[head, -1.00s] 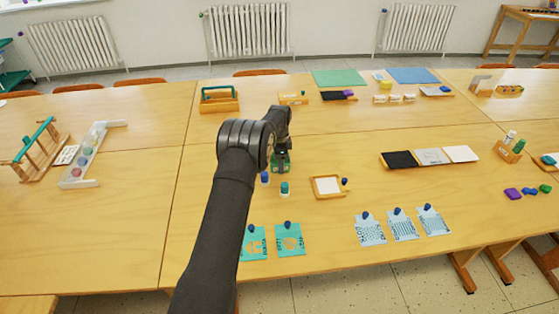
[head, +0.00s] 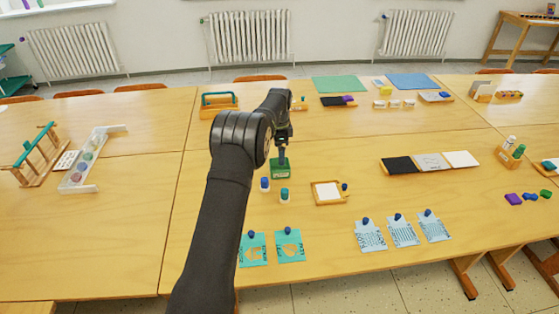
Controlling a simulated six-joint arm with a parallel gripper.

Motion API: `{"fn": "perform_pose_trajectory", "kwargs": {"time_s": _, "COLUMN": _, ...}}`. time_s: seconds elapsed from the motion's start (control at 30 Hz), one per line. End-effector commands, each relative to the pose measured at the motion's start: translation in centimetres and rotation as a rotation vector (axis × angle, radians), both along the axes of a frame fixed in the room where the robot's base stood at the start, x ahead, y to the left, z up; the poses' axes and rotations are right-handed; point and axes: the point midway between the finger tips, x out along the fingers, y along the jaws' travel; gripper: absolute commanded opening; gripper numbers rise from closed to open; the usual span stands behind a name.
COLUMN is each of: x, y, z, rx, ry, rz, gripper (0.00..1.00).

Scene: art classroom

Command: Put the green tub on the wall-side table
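The green tub (head: 281,169) is a small green box with a pale label on its front. It sits on the near table (head: 400,195) in the head view, behind a blue-capped bottle and a green-capped bottle. My gripper (head: 282,157) points down at the top of the tub, with its dark end at or just above it. I cannot tell whether its fingers are apart or closed, or whether they touch the tub. The wall-side table (head: 430,122) is the far table beyond the seam, nearest the radiators.
Near the tub stand the blue-capped bottle (head: 265,184), the green-capped bottle (head: 285,195) and a wooden tray (head: 329,201). On the far table are a wooden caddy (head: 219,112), mats (head: 340,84) and small boxes. Its front middle is clear.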

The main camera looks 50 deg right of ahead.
Motion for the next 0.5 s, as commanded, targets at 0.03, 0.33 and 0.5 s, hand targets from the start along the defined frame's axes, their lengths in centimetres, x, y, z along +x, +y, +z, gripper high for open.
{"fn": "perform_pose_trajectory", "kwargs": {"time_s": 0.03, "x": 0.0, "y": 0.0, "z": 1.0, "rx": -0.002, "ry": -0.001, "rz": 0.0, "gripper": 0.92}}
{"fn": "perform_pose_trajectory", "kwargs": {"time_s": 0.33, "x": 0.0, "y": 0.0, "z": 3.6, "rx": 0.0, "ry": 0.0, "rz": 0.0, "gripper": 0.92}}
{"fn": "perform_pose_trajectory", "kwargs": {"time_s": 0.5, "x": 0.0, "y": 0.0, "z": 3.6, "rx": 0.001, "ry": 0.001, "rz": 0.0, "gripper": 0.92}}
